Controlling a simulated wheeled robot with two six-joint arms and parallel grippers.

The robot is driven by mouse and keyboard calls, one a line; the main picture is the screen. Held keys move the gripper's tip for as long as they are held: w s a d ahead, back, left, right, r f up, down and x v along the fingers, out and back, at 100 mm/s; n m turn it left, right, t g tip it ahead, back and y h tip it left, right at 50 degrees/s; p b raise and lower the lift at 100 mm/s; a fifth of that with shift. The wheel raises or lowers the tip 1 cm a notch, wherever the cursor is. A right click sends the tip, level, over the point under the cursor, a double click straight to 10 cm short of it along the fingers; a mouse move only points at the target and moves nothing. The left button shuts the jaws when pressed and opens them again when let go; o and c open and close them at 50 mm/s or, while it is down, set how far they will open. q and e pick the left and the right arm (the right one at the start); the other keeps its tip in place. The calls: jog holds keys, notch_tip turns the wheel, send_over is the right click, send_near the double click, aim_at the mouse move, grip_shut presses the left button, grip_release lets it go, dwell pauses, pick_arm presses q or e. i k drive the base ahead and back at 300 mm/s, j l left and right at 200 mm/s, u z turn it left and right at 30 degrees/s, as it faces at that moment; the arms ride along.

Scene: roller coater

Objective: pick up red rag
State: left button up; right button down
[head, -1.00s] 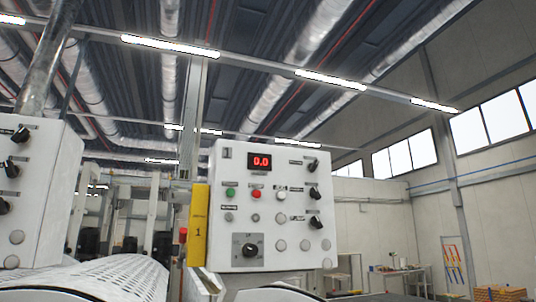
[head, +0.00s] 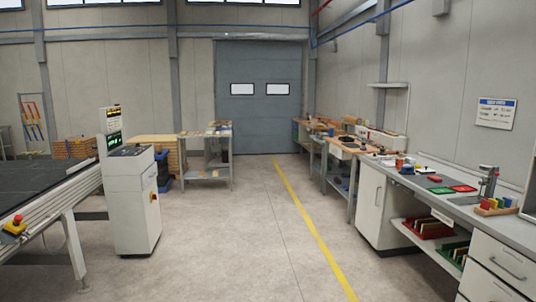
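No cloth can be made out for certain as the red rag. On the workbench (head: 408,176) at the right lie two small, flat, red patches, a nearer one (head: 464,188) and a farther one (head: 435,179). They are too small to tell whether either is cloth. Neither of my grippers is in view.
A white control cabinet (head: 132,205) stands left of centre, beside a dark-topped conveyor (head: 35,182). A metal table (head: 206,175) stands near the grey door (head: 258,130). The floor along the yellow line (head: 308,214) is clear. Drawers (head: 495,258) are at the lower right.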

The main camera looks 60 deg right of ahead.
aim_at(433, 178)
jog(key=z, duration=3.15)
jog(key=i+u, duration=0.2)
jog(key=i, duration=0.45)
jog(key=i+j, duration=0.1)
jog(key=i, duration=2.15)
jog(key=j+u, duration=0.05)
jog(key=j, duration=0.05)
